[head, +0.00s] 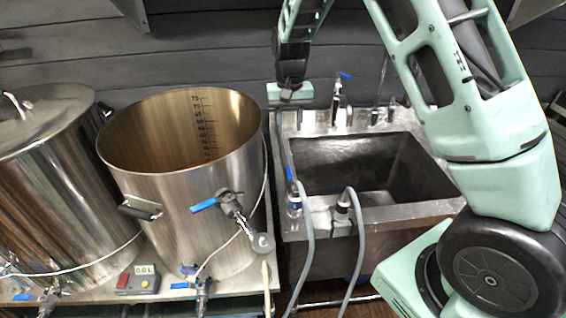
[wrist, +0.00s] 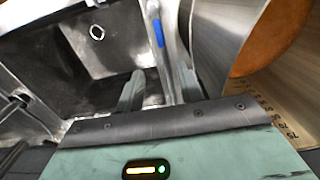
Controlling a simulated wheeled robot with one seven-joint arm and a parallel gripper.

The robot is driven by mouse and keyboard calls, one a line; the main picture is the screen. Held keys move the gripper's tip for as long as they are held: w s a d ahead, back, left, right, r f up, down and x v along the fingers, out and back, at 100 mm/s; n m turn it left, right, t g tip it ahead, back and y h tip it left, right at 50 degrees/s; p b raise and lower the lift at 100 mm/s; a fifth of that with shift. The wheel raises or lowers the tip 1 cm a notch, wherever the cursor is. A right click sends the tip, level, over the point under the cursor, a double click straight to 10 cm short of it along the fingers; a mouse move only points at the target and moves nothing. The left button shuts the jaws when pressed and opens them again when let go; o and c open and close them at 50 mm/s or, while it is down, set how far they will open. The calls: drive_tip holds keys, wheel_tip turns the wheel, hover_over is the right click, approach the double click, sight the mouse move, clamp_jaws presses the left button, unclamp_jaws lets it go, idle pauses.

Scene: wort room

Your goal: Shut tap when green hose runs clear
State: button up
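My gripper (head: 288,100) is over the back left corner of the sink, beside the tall open kettle (head: 185,140). In the wrist view the fingers of my gripper (wrist: 160,88) are apart with nothing held between them. A blue-handled valve (wrist: 157,30) shows beyond the fingertips, apart from them. In the head view a blue-levered valve (head: 291,185) with a grey hose (head: 307,240) is at the sink's front left. A second grey hose (head: 359,245) hangs beside it. No clearly green hose shows; a pale hose (head: 266,288) hangs under the kettle's valve. Any flow cannot be made out.
The dark sink basin (head: 360,165) looks empty. A blue-levered tap (head: 338,95) stands at its back edge. The kettle's blue-handled valve (head: 228,205) juts toward the sink. A lidded vessel (head: 50,180) and a red-buttoned box (head: 138,280) are at left.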

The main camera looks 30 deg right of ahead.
sight(288, 171)
wheel_tip(288, 171, down, 16)
drive_tip(key=p, duration=0.3)
drive_tip(key=shift+r+p, duration=0.25)
drive_tip(key=shift+p, duration=0.05)
clamp_jaws()
